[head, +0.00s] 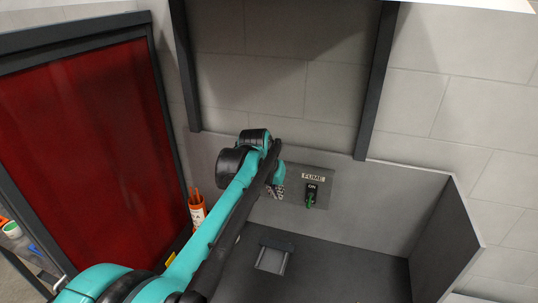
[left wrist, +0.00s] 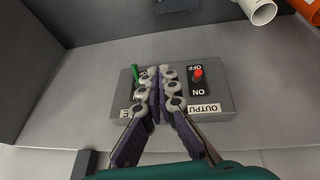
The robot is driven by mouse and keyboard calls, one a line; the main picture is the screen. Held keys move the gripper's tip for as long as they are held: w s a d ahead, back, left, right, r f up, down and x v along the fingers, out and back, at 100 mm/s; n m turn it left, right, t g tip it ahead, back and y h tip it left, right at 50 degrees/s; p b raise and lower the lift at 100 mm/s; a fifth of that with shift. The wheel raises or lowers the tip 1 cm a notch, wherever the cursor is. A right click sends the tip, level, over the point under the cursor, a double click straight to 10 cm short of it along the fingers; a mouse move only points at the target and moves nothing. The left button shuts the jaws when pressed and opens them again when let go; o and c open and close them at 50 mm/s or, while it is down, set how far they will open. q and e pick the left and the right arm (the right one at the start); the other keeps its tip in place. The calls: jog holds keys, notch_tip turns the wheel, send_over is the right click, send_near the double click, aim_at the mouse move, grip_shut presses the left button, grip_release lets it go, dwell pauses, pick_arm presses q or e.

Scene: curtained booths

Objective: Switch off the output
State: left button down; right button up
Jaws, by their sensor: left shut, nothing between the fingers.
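A grey switch panel (head: 325,190) is on the booth's back wall; my left arm hides its left part in the head view. In the left wrist view, the panel (left wrist: 222,92) appears upside down. Its OUTPUT label (left wrist: 204,108) goes with a red-tipped switch (left wrist: 198,73), whose tip sits close to the OFF mark. A green lever (left wrist: 134,72) belongs to the other switch, which also shows in the head view (head: 311,199) under the FUME label. My left gripper (left wrist: 157,82) is shut and empty in front of the panel, between the two levers; contact cannot be told.
A red curtain (head: 85,150) in a dark frame stands at left. An orange-and-white container (head: 197,208) is beside the booth. A metal fixture (head: 272,260) is on the dark booth floor. The floor to its right (head: 350,275) is clear. Dark posts (head: 376,80) flank the back wall.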

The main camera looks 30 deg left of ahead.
pick_arm(q)
jog(key=w+a+r+n+p, duration=0.1)
jog(key=w+a+r+p, duration=0.5)
jog(key=a, duration=0.4)
jog(key=shift+w+r+g+h+p, duration=0.3)
jog(key=shift+r+p, duration=0.2)
jog(key=shift+r, duration=0.15)
pick_arm(e)
notch_tip(320, 180, up, 10)
jog(key=shift+f, duration=0.25)
pick_arm(q)
jog(key=shift+f, duration=0.1)
jog(key=s+d+f+x, duration=0.1)
jog(key=s+x, duration=0.1)
jog(key=x, duration=1)
jog(key=shift+f, duration=0.25)
pick_arm(e)
jog(key=shift+r, duration=0.15)
pick_arm(q)
jog(key=shift+s, duration=0.15)
